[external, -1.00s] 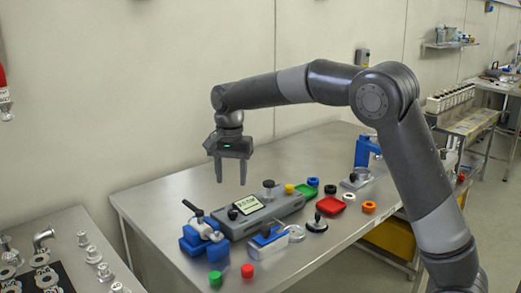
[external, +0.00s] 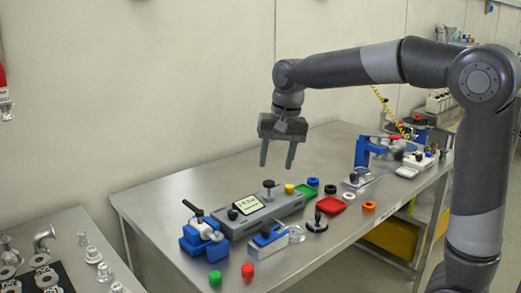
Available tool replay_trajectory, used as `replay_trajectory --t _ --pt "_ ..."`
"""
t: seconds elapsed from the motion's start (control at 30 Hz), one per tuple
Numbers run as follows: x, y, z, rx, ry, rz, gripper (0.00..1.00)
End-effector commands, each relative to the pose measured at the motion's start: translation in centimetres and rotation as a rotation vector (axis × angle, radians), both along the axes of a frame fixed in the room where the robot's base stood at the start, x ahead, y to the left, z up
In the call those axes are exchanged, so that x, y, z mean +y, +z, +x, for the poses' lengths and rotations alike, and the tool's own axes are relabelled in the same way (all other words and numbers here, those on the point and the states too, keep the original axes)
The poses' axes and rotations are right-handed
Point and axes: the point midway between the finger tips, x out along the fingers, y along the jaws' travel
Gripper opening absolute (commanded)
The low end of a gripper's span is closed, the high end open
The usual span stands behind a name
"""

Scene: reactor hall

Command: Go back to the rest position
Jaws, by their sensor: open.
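My gripper (external: 278,154) is open and empty. It hangs fingers down in the air, seen above the back part of the steel table (external: 165,187). In the picture it is above the grey device with a display (external: 262,213) and its black knob. My arm reaches in from the right, with its upper links raised high. Nothing touches the fingers.
A blue clamp with a black lever (external: 200,236), green and red caps (external: 247,271), a red tray (external: 330,205) and an orange ring (external: 368,207) stand on the table. A blue stand (external: 366,150) is at the right. A second table with metal fittings (external: 45,240) is at left.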

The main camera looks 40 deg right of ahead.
Motion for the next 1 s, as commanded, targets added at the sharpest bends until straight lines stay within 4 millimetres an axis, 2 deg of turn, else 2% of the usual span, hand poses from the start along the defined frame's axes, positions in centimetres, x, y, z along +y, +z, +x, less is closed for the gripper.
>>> replay_trajectory --t 0.03,0.3,0.6,0.8,1.0 --pt "-0.5 0.6 -1.7 -0.026 0.034 -0.001 0.48" --pt "-2.4 1.2 -9.9 -0.146 0.23 -0.049 0.48" --pt "-3.7 -0.9 -18.4 -0.271 0.441 -0.155 0.48" --pt "-4.1 -2.8 -22.1 -0.322 0.545 -0.228 0.48" --pt "-4.3 -3.7 -23.4 -0.341 0.584 -0.26 0.48"
